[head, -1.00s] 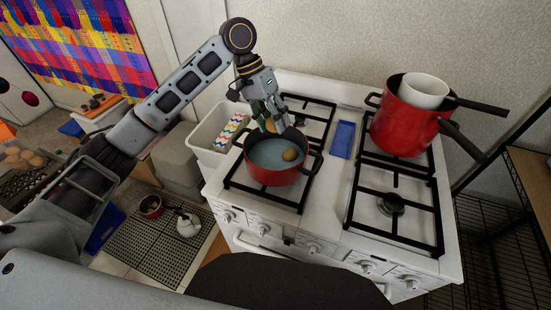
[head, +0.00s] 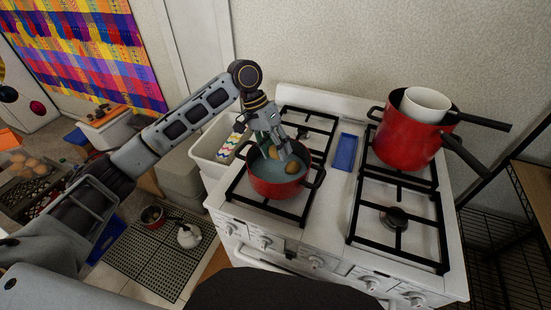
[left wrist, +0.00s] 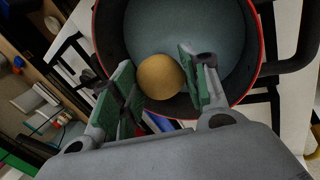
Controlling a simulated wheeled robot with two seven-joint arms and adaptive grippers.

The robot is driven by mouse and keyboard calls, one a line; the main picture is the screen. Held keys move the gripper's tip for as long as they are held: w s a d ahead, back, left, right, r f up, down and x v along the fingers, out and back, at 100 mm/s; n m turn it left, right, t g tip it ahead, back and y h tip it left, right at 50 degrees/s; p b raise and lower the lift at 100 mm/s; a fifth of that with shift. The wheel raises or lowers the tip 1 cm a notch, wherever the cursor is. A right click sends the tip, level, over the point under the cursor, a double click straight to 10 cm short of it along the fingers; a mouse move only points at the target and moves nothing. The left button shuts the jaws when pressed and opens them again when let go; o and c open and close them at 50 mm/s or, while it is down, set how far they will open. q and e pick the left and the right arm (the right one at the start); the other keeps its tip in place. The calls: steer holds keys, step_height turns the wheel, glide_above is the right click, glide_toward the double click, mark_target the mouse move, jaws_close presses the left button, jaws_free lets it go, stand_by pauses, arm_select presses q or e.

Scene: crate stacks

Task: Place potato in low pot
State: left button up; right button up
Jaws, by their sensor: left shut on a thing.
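The low red pot (head: 262,187) stands on the front left burner of the stove, with bluish-grey contents or inside showing. I cannot tell whether the held potato touches the pot's bottom. My right gripper is not in view.
A larger red pot (head: 400,146) holding a white pot (head: 427,104) stands at the back right, its handles sticking out right. A blue tray (head: 346,152) lies between the burners. A white bin (head: 208,150) stands left of the stove. The front right burner (head: 394,217) is free.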

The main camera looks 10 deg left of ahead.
arm_select(q)
steer(key=shift+f, duration=2.2)
steer(key=shift+f+p, duration=0.55)
steer(key=shift+f, duration=0.05)
steer(key=o, duration=1)
steer(key=shift+r, duration=0.2)
steer(key=shift+r+b, duration=0.25)
steer(key=shift+b, duration=0.25)
steer(key=v, duration=1.2)
steer(key=shift+r, duration=0.2)
